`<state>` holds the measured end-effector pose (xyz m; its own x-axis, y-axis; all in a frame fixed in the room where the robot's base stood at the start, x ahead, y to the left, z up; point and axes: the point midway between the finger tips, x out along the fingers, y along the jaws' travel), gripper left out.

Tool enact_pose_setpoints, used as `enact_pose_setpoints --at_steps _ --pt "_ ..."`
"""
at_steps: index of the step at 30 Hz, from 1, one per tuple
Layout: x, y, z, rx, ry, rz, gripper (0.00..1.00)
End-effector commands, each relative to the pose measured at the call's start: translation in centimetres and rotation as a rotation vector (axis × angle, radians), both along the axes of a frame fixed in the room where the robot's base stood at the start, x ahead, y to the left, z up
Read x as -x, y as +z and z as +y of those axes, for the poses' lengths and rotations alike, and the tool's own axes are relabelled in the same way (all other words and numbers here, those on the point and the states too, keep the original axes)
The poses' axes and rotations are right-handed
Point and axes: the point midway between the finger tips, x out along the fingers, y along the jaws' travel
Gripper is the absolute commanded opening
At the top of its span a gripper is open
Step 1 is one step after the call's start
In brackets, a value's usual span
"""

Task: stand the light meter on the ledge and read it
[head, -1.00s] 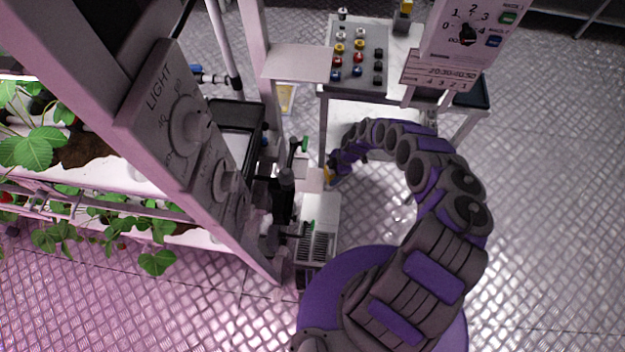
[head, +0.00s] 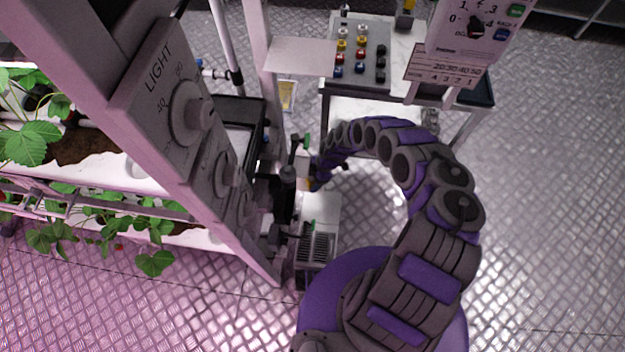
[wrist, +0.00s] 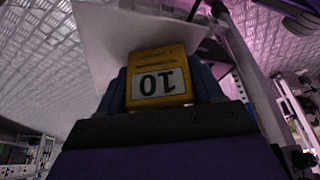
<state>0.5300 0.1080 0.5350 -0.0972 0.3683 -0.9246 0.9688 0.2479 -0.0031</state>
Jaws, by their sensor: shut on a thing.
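The light meter is a yellow block (wrist: 158,60) with a pale display that reads 10, upside down in the wrist view. My gripper (wrist: 160,88) is shut on it, with a dark blue finger at each side. A white flat surface (wrist: 112,38) lies behind the meter there; I cannot tell whether they touch. In the head view my gripper (head: 316,180) is at the end of the curved arm, beside the dark post fittings. The meter is hardly visible there. A white plate like a ledge (head: 300,56) juts from the rack post, higher in the picture.
A panel with LIGHT dials (head: 190,112) and planted racks (head: 90,165) stand at the left. A white cart (head: 400,60) with coloured knobs is at the back. A white box with grey slots (head: 316,247) is below my gripper. Open metal floor lies right.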

Motion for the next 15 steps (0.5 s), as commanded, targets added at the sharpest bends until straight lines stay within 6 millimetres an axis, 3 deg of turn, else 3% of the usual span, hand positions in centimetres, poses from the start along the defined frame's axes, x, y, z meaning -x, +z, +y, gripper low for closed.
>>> enact_pose_setpoints --at_steps 2,3,11,15 --pt "-0.01 -0.13 0.00 0.000 0.000 0.000 0.26" --pt "-0.02 -0.20 0.01 -0.001 0.000 -0.001 0.67" --pt "-0.03 -0.16 -0.01 0.000 0.000 0.000 0.91" --pt "-0.02 -0.15 -0.02 0.000 0.000 0.000 0.91"
